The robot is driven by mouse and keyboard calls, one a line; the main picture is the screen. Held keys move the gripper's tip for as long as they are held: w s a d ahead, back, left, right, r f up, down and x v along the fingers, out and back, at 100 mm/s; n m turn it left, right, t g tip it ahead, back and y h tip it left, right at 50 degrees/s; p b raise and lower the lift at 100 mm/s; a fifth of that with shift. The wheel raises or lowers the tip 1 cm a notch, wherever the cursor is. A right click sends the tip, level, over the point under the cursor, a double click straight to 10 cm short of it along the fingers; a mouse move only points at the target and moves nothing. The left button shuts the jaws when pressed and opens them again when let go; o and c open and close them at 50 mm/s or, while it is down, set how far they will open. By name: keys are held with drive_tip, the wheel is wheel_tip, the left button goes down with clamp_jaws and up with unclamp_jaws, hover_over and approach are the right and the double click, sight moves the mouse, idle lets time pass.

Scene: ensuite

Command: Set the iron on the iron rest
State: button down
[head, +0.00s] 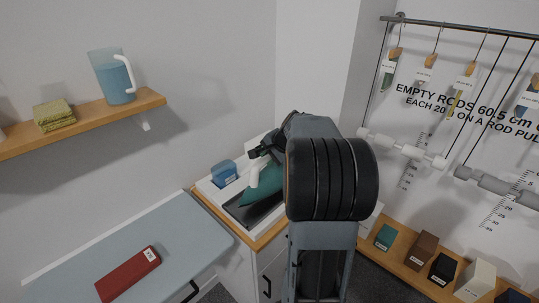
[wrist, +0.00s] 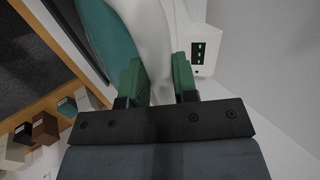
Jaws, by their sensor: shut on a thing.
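The iron has a teal body (head: 264,188) and a pale handle, and it is over the cabinet top in the head view. In the wrist view its teal body (wrist: 108,38) and white handle (wrist: 152,45) fill the upper middle. My gripper (wrist: 158,78) has its green-padded fingers on either side of the white handle, shut on it. The dark flat plate (head: 240,214) under the iron looks like the iron rest. The iron overlaps it in the head view; whether they touch is unclear. My arm hides the iron's right part.
A blue container (head: 223,173) stands behind the iron rest. An ironing board (head: 170,240) with a red block (head: 128,274) is at left. Several blocks line a low board (head: 408,273) at right.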

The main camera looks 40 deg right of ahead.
sight(263, 170)
drive_tip(key=shift+w+d+f, duration=0.15)
drive_tip(key=shift+w+f, duration=0.05)
drive_tip(key=shift+f, duration=0.1)
drive_tip(key=shift+f+p, duration=0.35)
drive_tip(key=shift+f, duration=1.1)
drive_tip(key=shift+f, duration=0.1)
drive_tip(key=c, duration=0.9)
unclamp_jaws()
